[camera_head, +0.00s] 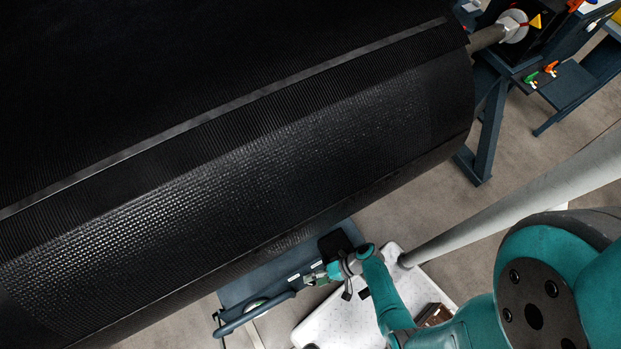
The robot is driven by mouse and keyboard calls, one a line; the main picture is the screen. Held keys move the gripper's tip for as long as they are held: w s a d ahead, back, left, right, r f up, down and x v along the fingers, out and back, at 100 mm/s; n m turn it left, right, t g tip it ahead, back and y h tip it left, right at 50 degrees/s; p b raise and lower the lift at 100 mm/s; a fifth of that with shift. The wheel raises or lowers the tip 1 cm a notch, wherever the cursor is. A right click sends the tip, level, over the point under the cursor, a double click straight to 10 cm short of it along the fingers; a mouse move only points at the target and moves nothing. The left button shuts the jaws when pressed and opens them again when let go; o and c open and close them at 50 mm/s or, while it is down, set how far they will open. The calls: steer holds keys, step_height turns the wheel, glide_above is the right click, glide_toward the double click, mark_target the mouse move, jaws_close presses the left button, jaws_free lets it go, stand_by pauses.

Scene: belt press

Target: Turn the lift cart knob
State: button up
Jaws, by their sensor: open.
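The lift cart (262,284), blue-grey, lies at the bottom middle, partly under a large black belt roll. A dark bar-shaped handle (255,315) runs along its front edge, with small white labels near it. My gripper (309,279) is small in this view, at the right end of the cart, close beside the black box (335,243). It is open. The knob is not clearly visible; it may be hidden at the gripper's fingertips. I cannot tell whether the gripper touches it.
The black belt roll (250,160) fills the upper left and overhangs the cart. A dark stand (490,130) supports its shaft at the right. Green and orange handles (541,74) sit at the upper right. Bare floor (425,205) lies between the roll and the pale pole.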

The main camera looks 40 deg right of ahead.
steer(key=shift+x, duration=1.15)
steer(key=c, duration=1.1)
